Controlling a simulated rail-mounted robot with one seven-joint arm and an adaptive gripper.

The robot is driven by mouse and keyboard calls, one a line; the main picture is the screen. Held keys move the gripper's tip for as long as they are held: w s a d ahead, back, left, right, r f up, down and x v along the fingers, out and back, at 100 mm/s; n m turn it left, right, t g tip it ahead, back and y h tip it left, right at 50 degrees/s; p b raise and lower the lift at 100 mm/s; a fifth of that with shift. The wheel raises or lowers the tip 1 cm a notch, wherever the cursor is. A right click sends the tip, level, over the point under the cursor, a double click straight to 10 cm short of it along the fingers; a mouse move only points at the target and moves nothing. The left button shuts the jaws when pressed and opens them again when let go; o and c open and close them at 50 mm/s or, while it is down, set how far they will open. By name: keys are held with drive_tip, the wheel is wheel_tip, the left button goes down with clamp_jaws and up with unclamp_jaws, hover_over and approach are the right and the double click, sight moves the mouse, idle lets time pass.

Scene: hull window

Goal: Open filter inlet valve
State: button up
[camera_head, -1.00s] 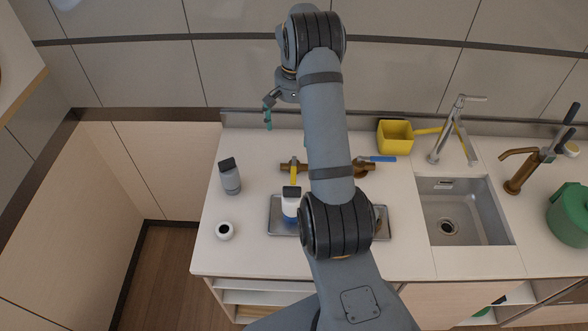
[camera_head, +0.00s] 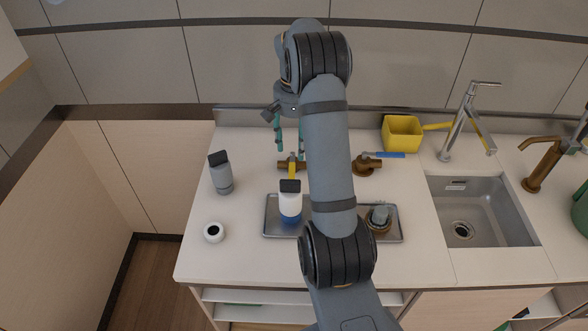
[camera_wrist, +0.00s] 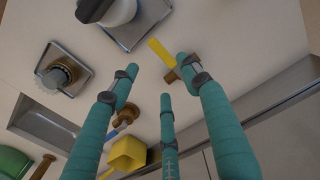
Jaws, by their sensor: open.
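A brass valve with a yellow handle (camera_head: 292,170) stands on the counter behind the tray; the handle points toward the tray. A second brass valve with a blue handle (camera_head: 384,155) stands to its right, partly behind my arm. Which one is the filter inlet valve is not marked. My gripper (camera_head: 289,140) is open, with teal fingers pointing down over the yellow-handled valve. In the wrist view my gripper (camera_wrist: 158,88) is empty, and the yellow handle (camera_wrist: 161,52) lies close to the fingertips on the right. The right finger partly covers its brass body. Contact cannot be told.
A grey bottle (camera_head: 221,174) and small white cup (camera_head: 213,232) stand left. A yellow container (camera_head: 402,133), faucet (camera_head: 461,125) and sink (camera_head: 490,205) are right.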

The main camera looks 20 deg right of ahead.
sight(294, 170)
wheel_tip(294, 170, down, 9)
drive_tip(key=shift+w+p, duration=0.1)
drive_tip(key=shift+p, duration=0.6)
drive_tip(key=shift+c, duration=0.2)
clamp_jaws()
idle(0.4)
